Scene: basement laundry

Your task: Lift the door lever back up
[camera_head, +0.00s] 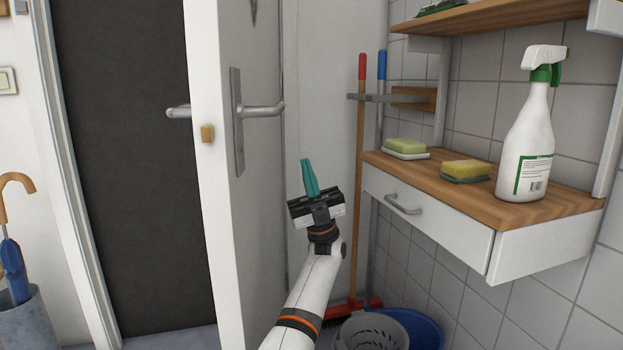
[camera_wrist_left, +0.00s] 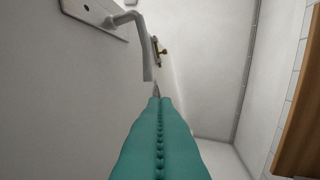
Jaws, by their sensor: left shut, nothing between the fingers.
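The white door (camera_head: 215,230) stands open, its edge toward me. Its grey metal lever (camera_head: 264,110) sticks out to the right from a long plate (camera_head: 237,120) and looks about level. A matching lever (camera_head: 179,112) shows on the door's other side. My left gripper (camera_head: 310,177) has teal fingers, shut and empty, below and to the right of the lever, apart from it. In the left wrist view the lever (camera_wrist_left: 140,42) is ahead of the closed fingertips (camera_wrist_left: 155,97), at the upper left. My right gripper is not in view.
A wooden shelf with a drawer (camera_head: 428,215) holds a spray bottle (camera_head: 527,145), a sponge (camera_head: 465,169) and green soap (camera_head: 405,146). An umbrella stand (camera_head: 28,320) is at far left.

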